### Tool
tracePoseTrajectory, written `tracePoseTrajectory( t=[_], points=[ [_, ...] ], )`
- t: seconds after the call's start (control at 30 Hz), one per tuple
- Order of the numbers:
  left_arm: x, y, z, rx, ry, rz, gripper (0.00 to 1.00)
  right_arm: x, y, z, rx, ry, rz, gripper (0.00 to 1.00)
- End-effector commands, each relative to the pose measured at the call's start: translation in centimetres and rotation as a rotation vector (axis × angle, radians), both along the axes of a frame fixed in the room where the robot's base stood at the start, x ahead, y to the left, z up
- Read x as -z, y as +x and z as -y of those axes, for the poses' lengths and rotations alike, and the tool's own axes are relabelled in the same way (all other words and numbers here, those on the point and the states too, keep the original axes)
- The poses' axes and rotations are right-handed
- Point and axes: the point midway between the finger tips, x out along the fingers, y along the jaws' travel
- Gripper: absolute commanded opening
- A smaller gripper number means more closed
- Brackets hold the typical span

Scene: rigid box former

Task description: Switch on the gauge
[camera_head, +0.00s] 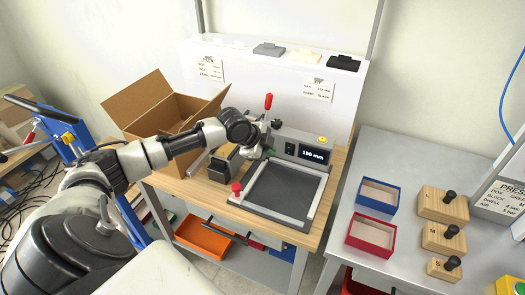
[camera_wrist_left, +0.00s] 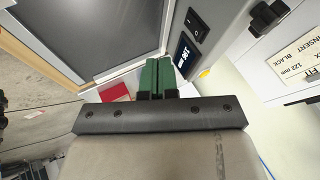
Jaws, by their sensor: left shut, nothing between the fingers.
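The gauge (camera_head: 307,150) is a grey unit at the back of a framed dark plate (camera_head: 285,188) on the wooden bench. Its lit display appears to read 196 mm, and a yellow button sits on top. In the left wrist view a black rocker switch (camera_wrist_left: 195,23) is beside the display (camera_wrist_left: 184,56). My left gripper (camera_head: 268,151) is at the left end of the gauge. Its green fingers (camera_wrist_left: 155,74) are shut and empty, close to the gauge face; contact cannot be told. My right gripper is not in view.
An open cardboard box (camera_head: 160,108) stands behind my left arm. A red-knobbed clamp handle (camera_head: 237,188) is at the plate's left edge. A grey table (camera_head: 400,170) at right holds blue and red trays and wooden blocks with black knobs. A white panel stands behind.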

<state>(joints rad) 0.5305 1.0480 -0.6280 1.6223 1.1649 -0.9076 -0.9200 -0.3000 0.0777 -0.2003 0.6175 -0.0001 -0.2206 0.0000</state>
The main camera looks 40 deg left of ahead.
Motion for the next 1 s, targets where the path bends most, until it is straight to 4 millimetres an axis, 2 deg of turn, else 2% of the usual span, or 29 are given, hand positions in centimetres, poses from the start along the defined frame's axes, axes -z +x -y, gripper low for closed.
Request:
tracePoseTrajectory(
  t=[0.1, 0.17, 0.5, 0.83, 0.93, 1.0],
  points=[
    [-0.9, -1.0, -0.4, -0.001, 0.001, -0.002, 0.00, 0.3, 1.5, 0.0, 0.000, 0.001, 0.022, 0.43],
    [-1.4, -1.3, -0.5, -0.001, 0.002, -0.001, 0.00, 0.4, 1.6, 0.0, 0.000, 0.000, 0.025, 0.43],
    [-1.8, -1.6, -0.5, 0.000, -0.001, -0.002, 0.00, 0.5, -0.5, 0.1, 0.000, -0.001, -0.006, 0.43],
    [-1.7, -1.6, -0.4, 0.000, -0.001, -0.003, 0.00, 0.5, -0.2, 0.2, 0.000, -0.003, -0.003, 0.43],
    [-0.5, -2.2, 1.0, 0.011, -0.010, -0.024, 0.00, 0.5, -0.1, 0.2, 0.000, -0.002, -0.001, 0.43],
    [1.1, -3.3, 3.2, 0.022, -0.024, -0.054, 0.00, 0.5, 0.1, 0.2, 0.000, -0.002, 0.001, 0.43]
  ],
)
